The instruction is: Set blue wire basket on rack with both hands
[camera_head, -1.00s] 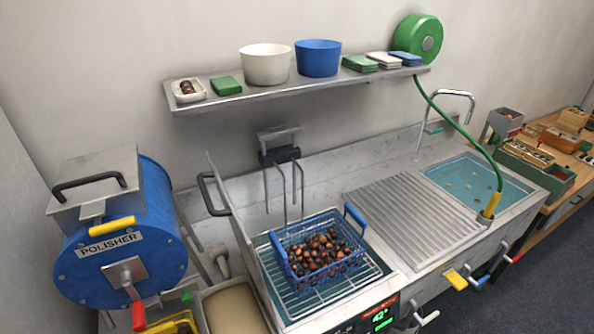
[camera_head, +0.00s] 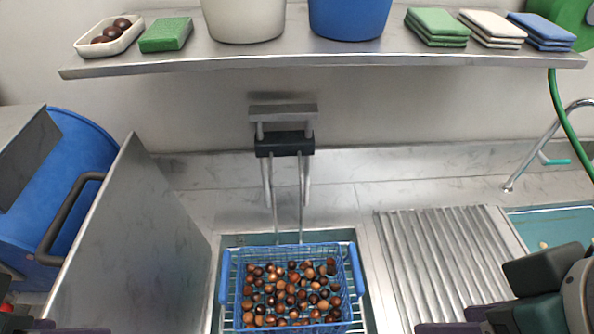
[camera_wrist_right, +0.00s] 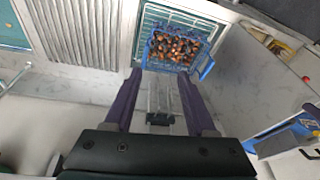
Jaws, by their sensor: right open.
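The blue wire basket (camera_head: 342,252), full of brown chestnuts (camera_head: 285,295), sits upright in the steel tank at lower centre. Its blue handles stand at its left and right sides. Wire rack bars (camera_head: 230,270) show around it; its underside is hidden. The basket also shows beyond my right fingertips in the right wrist view (camera_wrist_right: 205,67). My right gripper (camera_wrist_right: 160,76) is open, with nothing between its purple fingers, apart from the basket. In the head view the right gripper (camera_head: 462,320) is at the bottom right. Only purple bits of my left gripper (camera_head: 62,328) show at the bottom left.
A wall bracket (camera_head: 284,143) with hanging rods reaches down behind the basket. A raised steel lid (camera_head: 130,240) stands left of the tank, beside the blue polisher (camera_head: 85,150). A ribbed drainboard (camera_head: 445,260) lies to the right. A shelf (camera_head: 320,62) crosses above.

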